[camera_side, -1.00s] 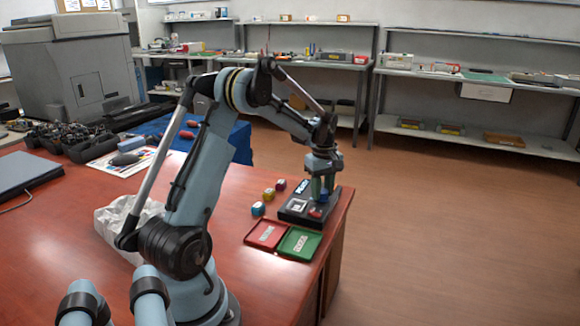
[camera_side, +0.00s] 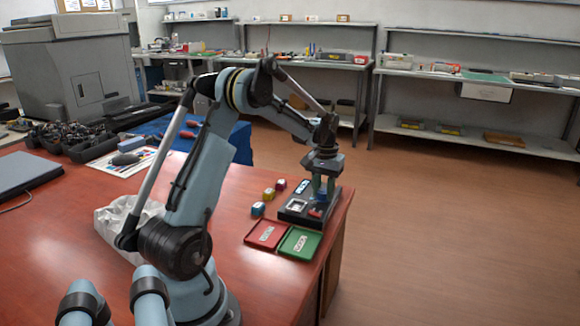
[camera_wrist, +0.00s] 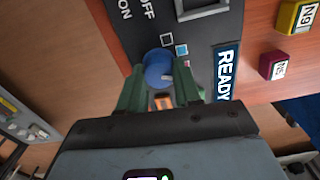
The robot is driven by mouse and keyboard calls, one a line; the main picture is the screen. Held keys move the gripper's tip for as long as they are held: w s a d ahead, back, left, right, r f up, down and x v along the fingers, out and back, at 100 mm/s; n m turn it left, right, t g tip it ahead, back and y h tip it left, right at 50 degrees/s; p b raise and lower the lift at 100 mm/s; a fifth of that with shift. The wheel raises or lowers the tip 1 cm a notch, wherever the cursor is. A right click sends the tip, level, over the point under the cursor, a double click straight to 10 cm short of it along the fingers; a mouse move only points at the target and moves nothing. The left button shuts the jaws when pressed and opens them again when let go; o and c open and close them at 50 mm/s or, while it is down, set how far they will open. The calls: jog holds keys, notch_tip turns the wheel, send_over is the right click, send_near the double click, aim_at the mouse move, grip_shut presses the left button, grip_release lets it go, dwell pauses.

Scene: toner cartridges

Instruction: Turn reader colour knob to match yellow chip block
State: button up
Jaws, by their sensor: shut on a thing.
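The reader (camera_side: 293,215) is a black box near the table's right edge. In the wrist view, its blue colour knob (camera_wrist: 156,66) lies between the two green fingers of my gripper (camera_wrist: 160,82), which are shut on it. A pale pointer mark shows on the knob's lower right. A pale square and a cyan square (camera_wrist: 182,50) lie beside the knob, and an orange mark (camera_wrist: 163,102) shows between the fingers. The yellow chip block (camera_wrist: 297,18) stands beside the reader; it also shows in the side view (camera_side: 268,194). My gripper (camera_side: 323,195) points down over the reader.
A magenta block (camera_side: 281,184) and a cyan block (camera_side: 258,209) stand near the yellow one. A red tray (camera_side: 264,236) and a green tray (camera_side: 300,243) lie in front of the reader. The reader has a READY label (camera_wrist: 226,72) and ON/OFF lettering.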

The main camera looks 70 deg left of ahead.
aim_at(324, 191)
jog(key=m, duration=0.3)
jog(key=shift+m, duration=0.4)
jog(key=shift+d+m, duration=0.1)
jog(key=shift+m, duration=1.8)
jog(key=o, duration=1)
jog(key=shift+o, duration=0.2)
jog(key=shift+r, duration=0.15)
notch_tip(324, 191, up, 12)
